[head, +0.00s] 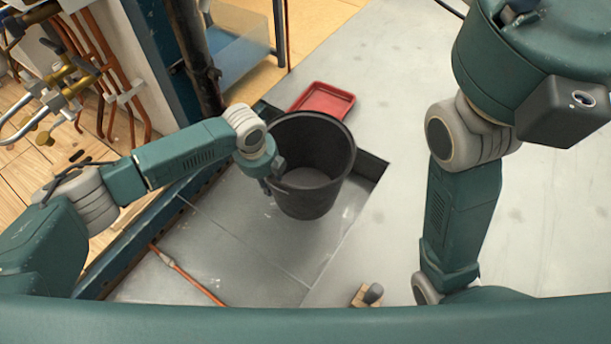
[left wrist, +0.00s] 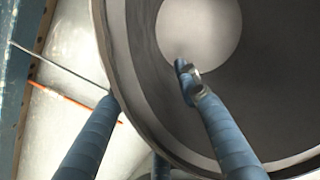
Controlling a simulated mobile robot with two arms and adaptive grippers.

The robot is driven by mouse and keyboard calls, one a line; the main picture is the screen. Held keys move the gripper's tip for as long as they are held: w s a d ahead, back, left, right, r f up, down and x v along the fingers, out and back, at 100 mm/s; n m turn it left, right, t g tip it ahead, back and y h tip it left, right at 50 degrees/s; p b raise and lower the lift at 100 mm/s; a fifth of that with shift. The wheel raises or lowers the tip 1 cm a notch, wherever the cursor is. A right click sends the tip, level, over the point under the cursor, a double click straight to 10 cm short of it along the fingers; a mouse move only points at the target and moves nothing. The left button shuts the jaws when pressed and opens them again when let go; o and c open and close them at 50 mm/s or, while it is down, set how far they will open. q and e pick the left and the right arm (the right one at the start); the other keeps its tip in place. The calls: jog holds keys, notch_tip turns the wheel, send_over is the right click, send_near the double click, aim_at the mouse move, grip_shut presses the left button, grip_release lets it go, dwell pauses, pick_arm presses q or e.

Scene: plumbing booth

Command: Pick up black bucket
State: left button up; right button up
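The black bucket (head: 318,180) stands at the middle of the head view, its round mouth facing up and its inside empty. Its rim and inner wall fill much of the left wrist view (left wrist: 150,60). My left gripper (head: 272,172) is at the bucket's left rim. In the left wrist view its fingers are spread apart (left wrist: 148,88), one outside the rim and one over the bucket's inside. A gap shows between the inner finger and the wall. My right arm comes down at the right, and its gripper is out of view.
A red tray (head: 324,100) lies just behind the bucket. A thin orange pipe (head: 188,276) lies on the grey floor at front left. A small wooden piece (head: 362,296) lies at the front. Copper pipes and valves (head: 70,75) stand at left. Floor right of the bucket is clear.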

pick_arm(q)
grip_shut()
jog(key=shift+w+r, duration=0.1)
jog(key=shift+r, duration=0.1)
